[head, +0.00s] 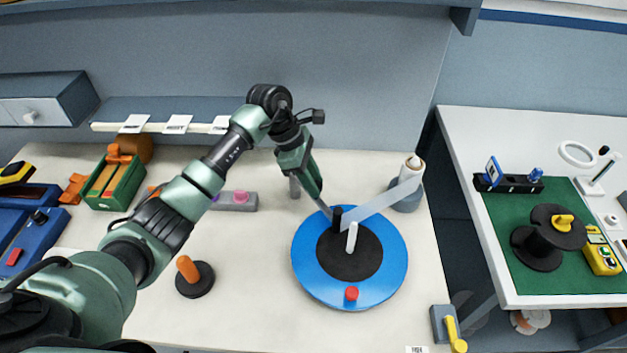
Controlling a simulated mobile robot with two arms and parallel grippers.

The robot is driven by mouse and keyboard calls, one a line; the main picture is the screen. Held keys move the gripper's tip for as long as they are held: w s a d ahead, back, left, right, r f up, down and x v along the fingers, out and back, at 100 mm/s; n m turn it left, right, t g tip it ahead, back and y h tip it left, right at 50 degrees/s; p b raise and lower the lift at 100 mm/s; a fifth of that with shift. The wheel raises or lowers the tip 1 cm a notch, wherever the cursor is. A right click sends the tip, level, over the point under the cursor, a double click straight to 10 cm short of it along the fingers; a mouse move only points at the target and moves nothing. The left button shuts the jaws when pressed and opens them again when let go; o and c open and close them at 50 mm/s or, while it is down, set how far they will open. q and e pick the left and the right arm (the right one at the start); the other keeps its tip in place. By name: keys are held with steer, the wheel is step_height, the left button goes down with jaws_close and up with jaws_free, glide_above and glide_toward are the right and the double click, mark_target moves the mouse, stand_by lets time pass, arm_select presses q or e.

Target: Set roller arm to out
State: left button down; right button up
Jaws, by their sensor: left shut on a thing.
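A blue round disc (312,275) with a black centre (350,266) lies on the pale table. A white upright pin (352,237) stands at its middle and a red knob (351,294) sits near its front edge. A flat light-grey strip (385,203) runs from a black upright peg (337,214) on the disc's far side to a grey post (408,196) at the right. The peg and strip look like the roller arm, but I cannot be sure. My left gripper (325,208) is shut on the black peg; the fingertips partly hide the contact. My right gripper is not in view.
An orange-handled black knob (189,273) stands left of the disc. A green box (115,181) and blue boxes (35,225) are at the left. A yellow lever (453,334) is at the front right edge. A second table (480,123) stands right, across a gap.

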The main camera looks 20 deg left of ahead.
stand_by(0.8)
arm_select(q)
steer(key=shift+w+d+f+n+t+b, duration=0.15)
steer(key=shift+w+d+n+t+b, duration=0.15)
steer(key=shift+w+n+b, duration=0.45)
steer(key=w+d+n+t+y+b, duration=0.1)
steer(key=w+n+t+y+b, duration=0.1)
steer(key=w+n+b, duration=0.5)
steer(key=shift+w+d+r+n+t, duration=0.2)
steer(key=shift+n+t, duration=0.2)
steer(key=shift+n, duration=0.75)
steer(key=shift+a+r, duration=0.1)
steer(key=c, duration=1.1)
jaws_free()
